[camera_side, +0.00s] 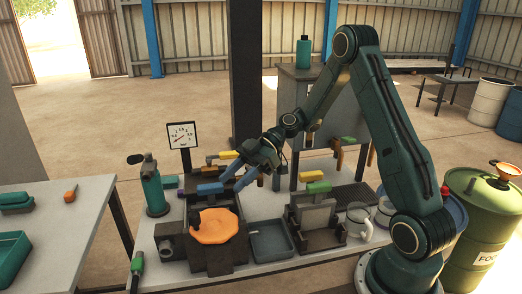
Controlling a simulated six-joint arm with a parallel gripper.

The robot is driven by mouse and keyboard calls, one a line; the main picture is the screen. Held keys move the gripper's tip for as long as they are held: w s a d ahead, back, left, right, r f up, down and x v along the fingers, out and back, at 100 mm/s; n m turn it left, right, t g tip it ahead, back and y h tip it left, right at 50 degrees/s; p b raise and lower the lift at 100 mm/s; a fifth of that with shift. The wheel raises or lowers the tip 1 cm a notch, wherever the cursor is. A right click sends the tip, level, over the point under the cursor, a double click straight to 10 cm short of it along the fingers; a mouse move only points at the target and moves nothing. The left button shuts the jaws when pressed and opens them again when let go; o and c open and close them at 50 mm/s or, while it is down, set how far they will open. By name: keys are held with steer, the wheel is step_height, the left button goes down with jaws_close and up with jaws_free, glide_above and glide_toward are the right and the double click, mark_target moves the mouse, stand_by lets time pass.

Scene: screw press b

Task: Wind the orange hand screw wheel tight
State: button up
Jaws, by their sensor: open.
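The orange hand wheel (214,226) lies flat on top of a dark press body (208,262) near the front of the bench. A dark knob or handle stands up at its upper edge. My gripper (232,190) is open, above and behind the wheel to its upper right. Its fingers point down and to the left. It looks apart from the wheel, near a blue handle (209,189) behind the wheel; I cannot tell whether it touches that handle.
A gauge (181,136) stands at the back left, with a teal bottle-like tool (153,191) below it. A blue-grey tray (271,240) lies right of the press. A second fixture (314,220) and a clear mug (359,222) stand further right. A dark post (246,70) rises behind.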

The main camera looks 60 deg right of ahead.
mark_target(198, 211)
steer(key=shift+d+r+n, duration=0.1)
steer(key=shift+d+n, duration=0.2)
steer(key=shift+n, duration=0.2)
steer(key=x, duration=1.4)
steer(key=shift+r, duration=0.25)
steer(key=c, duration=1)
